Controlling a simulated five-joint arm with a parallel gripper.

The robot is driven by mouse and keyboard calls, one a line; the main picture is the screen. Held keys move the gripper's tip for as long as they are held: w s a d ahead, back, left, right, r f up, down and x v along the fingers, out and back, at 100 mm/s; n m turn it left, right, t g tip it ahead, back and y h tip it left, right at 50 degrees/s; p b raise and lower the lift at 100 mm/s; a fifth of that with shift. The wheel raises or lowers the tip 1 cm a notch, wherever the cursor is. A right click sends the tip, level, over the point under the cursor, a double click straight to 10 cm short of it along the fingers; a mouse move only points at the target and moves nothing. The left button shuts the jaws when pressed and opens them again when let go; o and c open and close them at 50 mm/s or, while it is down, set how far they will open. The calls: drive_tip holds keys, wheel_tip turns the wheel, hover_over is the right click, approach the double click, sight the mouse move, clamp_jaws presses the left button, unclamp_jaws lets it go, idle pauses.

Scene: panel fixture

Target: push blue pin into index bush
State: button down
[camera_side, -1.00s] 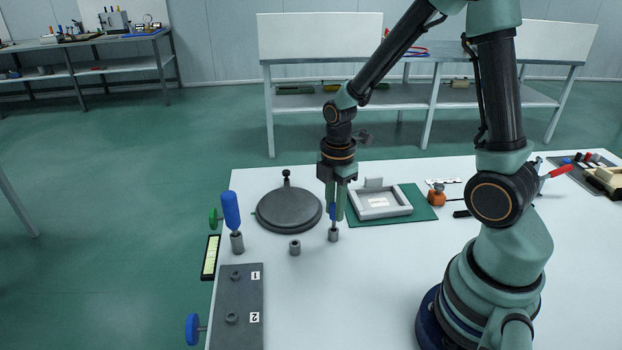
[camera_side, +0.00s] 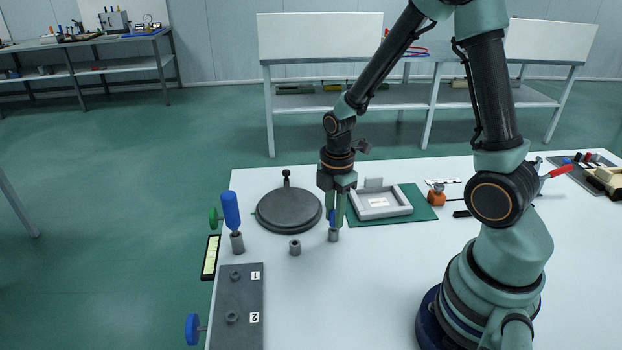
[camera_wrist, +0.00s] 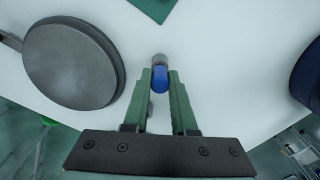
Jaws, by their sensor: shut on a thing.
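The blue pin (camera_side: 332,218) is upright between the fingers of my gripper (camera_side: 335,224), which is shut on it. The pin sits directly over a small grey bush (camera_side: 333,237) on the white table, with its blue part close to the bush's top. Its lower end is hidden, so how deep it sits cannot be told. In the wrist view the blue pin (camera_wrist: 160,77) shows between the green fingertips (camera_wrist: 163,75), with the grey bush (camera_wrist: 159,59) right beyond it. A second grey bush (camera_side: 295,248) stands empty to the left.
A larger blue handle (camera_side: 231,210) stands in a grey bush further left. A dark round plate (camera_side: 289,211) lies behind. A grey tray (camera_side: 381,214) on a green mat (camera_side: 427,211) is close on the right. A grey panel (camera_side: 238,303) marked 1 and 2 lies front left.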

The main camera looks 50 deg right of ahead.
drive_tip(key=shift+f, duration=0.7)
drive_tip(key=c, duration=0.6)
unclamp_jaws()
drive_tip(key=shift+c, duration=0.2)
drive_tip(key=s+a+r+m+t, duration=0.2)
drive_tip(key=r+m, duration=0.5)
drive_tip(key=r, duration=0.4)
drive_tip(key=s+a+r+m+t, duration=0.2)
drive_tip(key=a+r+m+t, duration=0.1)
drive_tip(key=r+m, duration=0.5)
wheel_tip(320, 180, up, 3)
drive_tip(key=shift+a+f+t, duration=0.1)
drive_tip(key=shift+a+t, duration=0.2)
drive_tip(key=shift+a, duration=0.05)
